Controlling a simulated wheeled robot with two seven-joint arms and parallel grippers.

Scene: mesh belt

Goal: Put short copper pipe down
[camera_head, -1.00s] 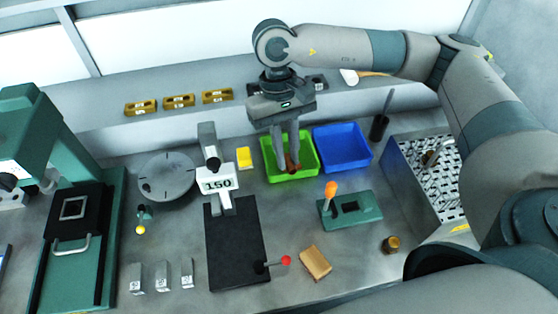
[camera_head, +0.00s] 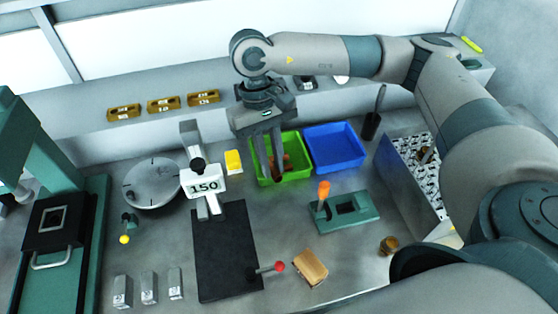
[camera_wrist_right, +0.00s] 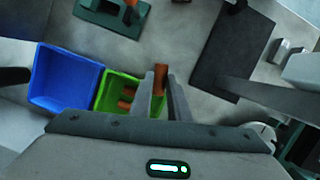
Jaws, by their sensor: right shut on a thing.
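My right gripper (camera_head: 275,178) is over the left part of the green bin (camera_head: 302,176) in the head view. It is shut on a short copper pipe (camera_wrist_right: 160,79), which sticks out between the fingertips in the right wrist view. More copper pieces (camera_wrist_right: 127,98) lie inside the green bin, which also shows in the right wrist view (camera_wrist_right: 108,88). The held pipe is near the bin's near left edge; I cannot tell whether it touches the bin. My left gripper is not in view.
A blue bin (camera_head: 335,148) stands right of the green one. A yellow block (camera_head: 233,162) and a stand with a "150" sign (camera_head: 204,187) are to the left. A green fixture with an orange handle (camera_head: 345,210) is in front. A perforated metal basket (camera_head: 408,180) stands at right.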

